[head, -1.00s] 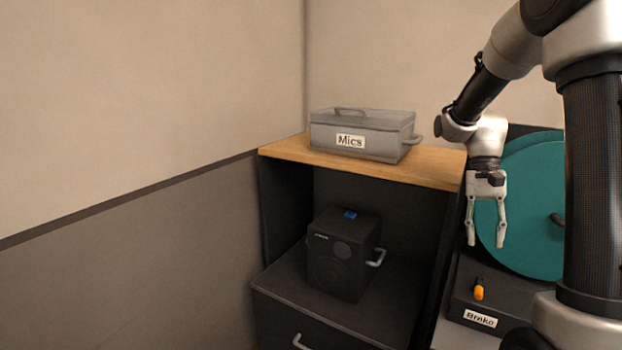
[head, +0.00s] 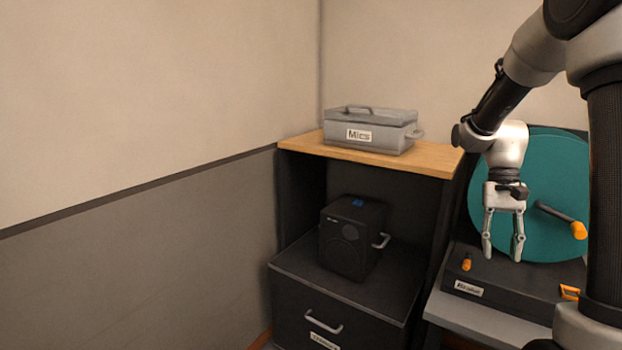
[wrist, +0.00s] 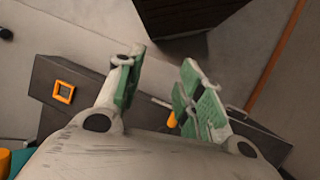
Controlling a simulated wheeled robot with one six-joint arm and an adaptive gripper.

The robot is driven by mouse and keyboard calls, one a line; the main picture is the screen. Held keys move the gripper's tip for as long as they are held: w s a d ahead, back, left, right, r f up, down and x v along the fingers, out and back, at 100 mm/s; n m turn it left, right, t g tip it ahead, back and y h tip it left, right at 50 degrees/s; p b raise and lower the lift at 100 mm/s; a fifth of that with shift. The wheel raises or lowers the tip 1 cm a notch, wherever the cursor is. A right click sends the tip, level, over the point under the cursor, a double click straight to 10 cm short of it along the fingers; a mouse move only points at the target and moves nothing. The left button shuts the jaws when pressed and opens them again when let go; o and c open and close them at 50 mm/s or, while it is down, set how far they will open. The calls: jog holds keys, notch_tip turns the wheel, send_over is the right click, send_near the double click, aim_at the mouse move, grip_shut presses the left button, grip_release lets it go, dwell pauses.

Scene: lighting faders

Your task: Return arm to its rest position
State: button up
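My gripper (head: 503,258) hangs from my raised arm at the right of the head view, fingers pointing down. Its two fingers are apart with nothing between them. It hangs in front of the teal wheel (head: 552,170) and above the dark brake box (head: 520,285). In the wrist view the green-padded fingers of my gripper (wrist: 160,88) are spread. The brake box (wrist: 85,110) lies beyond them, and its orange lever (wrist: 171,120) shows beside one finger.
A grey Mics box (head: 368,132) stands on the wooden shelf top (head: 400,160). A black speaker (head: 350,240) sits on the dark drawer cabinet (head: 340,290) below. An orange-knobbed crank (head: 579,230) juts from the wheel. The left is bare wall (head: 140,100).

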jog(key=s+a+r+n+t, duration=0.2)
jog(key=s+r+t, duration=0.2)
jog(key=s, duration=0.3)
jog(key=s+a+r+n+t, duration=0.3)
jog(key=s+r+t, duration=0.2)
jog(key=s+r, duration=0.2)
jog(key=shift+s+r+n+h, duration=0.25)
jog(key=shift+s+n+h, duration=0.05)
jog(key=shift+s, duration=0.3)
dwell(0.7)
